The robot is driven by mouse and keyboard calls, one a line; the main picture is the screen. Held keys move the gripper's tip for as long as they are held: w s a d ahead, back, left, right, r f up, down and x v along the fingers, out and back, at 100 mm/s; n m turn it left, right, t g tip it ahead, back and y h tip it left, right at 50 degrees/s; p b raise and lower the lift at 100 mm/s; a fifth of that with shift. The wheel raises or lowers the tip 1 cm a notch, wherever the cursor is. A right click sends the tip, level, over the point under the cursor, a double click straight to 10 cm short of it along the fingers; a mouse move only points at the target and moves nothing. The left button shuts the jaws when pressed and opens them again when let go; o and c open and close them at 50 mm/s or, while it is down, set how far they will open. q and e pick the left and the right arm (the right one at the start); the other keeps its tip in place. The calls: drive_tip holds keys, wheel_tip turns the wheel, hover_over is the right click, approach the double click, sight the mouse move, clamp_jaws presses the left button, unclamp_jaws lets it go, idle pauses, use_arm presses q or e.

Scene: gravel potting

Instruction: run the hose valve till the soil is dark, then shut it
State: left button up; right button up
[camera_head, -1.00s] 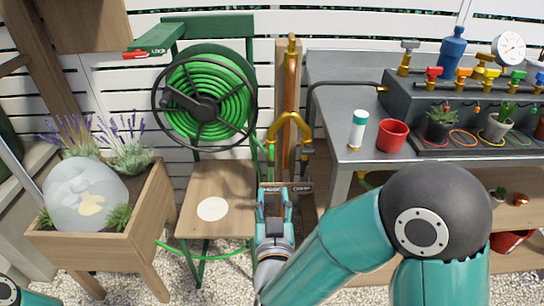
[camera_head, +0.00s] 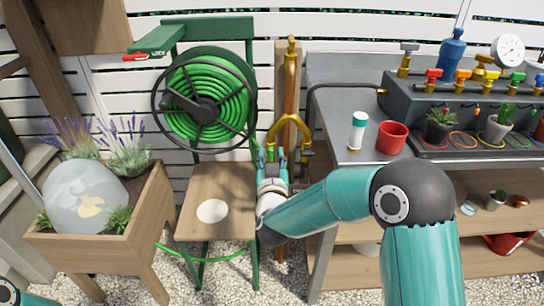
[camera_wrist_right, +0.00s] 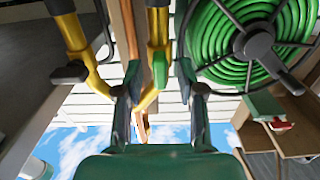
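The brass Y-shaped hose valve (camera_head: 290,125) hangs on the wooden post by the white wall, with a leg on each side. My right gripper (camera_head: 272,157) is raised at its left leg. In the right wrist view its fingers (camera_wrist_right: 158,80) stand apart on either side of the brass leg (camera_wrist_right: 154,97) and a green piece (camera_wrist_right: 161,68). I cannot tell if they touch it. A black lever (camera_wrist_right: 70,73) shows on the other leg. Brown soil (camera_head: 143,190) shows in the wooden planter (camera_head: 90,247) at left. My left gripper is out of view.
A green hose reel (camera_head: 205,95) stands left of the post, above a wooden seat (camera_head: 195,185) with a white disc (camera_head: 212,211). The metal bench (camera_head: 345,95) on the right holds a white bottle (camera_head: 357,130), a red pot (camera_head: 391,138) and small plants.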

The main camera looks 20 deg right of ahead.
clamp_jaws()
drive_tip(key=shift+d, duration=0.1)
idle(0.3)
drive_tip(key=shift+f+m+b, duration=0.15)
drive_tip(key=shift+m+b, duration=0.55)
drive_tip(key=shift+b, duration=0.4)
drive_tip(key=shift+d+f+m+b, duration=0.1)
drive_tip(key=shift+m+b, duration=4.05)
drive_tip(key=shift+b, duration=0.2)
drive_tip(key=shift+d+f+m+b, duration=0.1)
drive_tip(key=shift+m+b, duration=4.05)
drive_tip(key=shift+b, duration=0.2)
